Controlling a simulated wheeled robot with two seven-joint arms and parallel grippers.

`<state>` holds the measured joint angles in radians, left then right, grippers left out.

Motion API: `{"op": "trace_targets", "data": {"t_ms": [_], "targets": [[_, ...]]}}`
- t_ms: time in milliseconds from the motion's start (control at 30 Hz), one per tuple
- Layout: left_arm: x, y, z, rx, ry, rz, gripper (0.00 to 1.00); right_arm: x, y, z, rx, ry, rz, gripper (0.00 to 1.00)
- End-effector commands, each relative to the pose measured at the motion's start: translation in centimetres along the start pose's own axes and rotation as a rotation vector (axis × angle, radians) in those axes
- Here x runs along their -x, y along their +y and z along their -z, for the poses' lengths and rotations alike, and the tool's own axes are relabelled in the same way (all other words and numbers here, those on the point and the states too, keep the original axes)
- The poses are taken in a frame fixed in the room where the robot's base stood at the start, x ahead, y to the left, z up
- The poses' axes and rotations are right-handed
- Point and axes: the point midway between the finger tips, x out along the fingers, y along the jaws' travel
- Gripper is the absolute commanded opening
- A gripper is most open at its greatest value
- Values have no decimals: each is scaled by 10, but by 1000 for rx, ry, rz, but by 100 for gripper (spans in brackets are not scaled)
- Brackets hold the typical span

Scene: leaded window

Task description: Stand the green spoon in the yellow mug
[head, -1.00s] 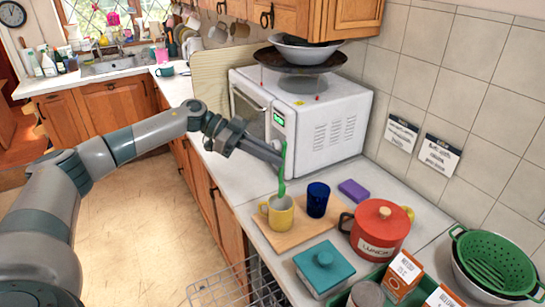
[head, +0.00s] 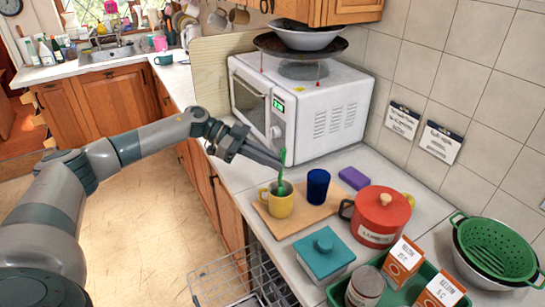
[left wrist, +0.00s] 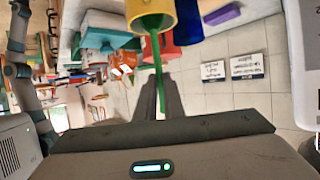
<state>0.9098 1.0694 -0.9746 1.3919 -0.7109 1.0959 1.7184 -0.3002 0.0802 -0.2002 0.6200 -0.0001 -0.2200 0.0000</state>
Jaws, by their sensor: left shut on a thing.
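The yellow mug (head: 281,207) stands upright on a wooden board, its handle to the left. The green spoon (head: 282,173) is upright, with its lower end inside the mug's mouth; whether it touches the bottom is hidden. My left gripper (head: 282,163) is shut on the spoon's handle above the mug rim. In the left wrist view the spoon (left wrist: 156,55) runs from the gripper fingers (left wrist: 161,98) into the mug (left wrist: 146,8), which is cut off at the top edge. My right gripper is not in view.
A blue cup (head: 318,187) stands just right of the mug on the board (head: 293,227). A purple sponge (head: 354,178), red pot (head: 380,218) and teal box (head: 324,262) are nearby. The white microwave (head: 325,118) stands behind. An open dish rack (head: 228,285) lies in front.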

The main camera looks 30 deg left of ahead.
Motion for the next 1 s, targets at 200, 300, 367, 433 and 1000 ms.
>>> {"op": "trace_targets", "data": {"t_ms": [200, 300, 367, 433, 1000], "targets": [[-3, 0, -6, 1, 0, 0, 0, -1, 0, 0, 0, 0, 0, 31], [-3, 0, -6, 1, 0, 0, 0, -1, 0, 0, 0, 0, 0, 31], [-3, 0, -6, 0, 0, 0, 0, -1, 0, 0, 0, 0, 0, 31], [-3, 0, -6, 0, 0, 0, 0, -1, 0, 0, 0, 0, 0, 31], [-1, 0, -6, 0, 0, 0, 30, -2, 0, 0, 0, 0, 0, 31]]}}
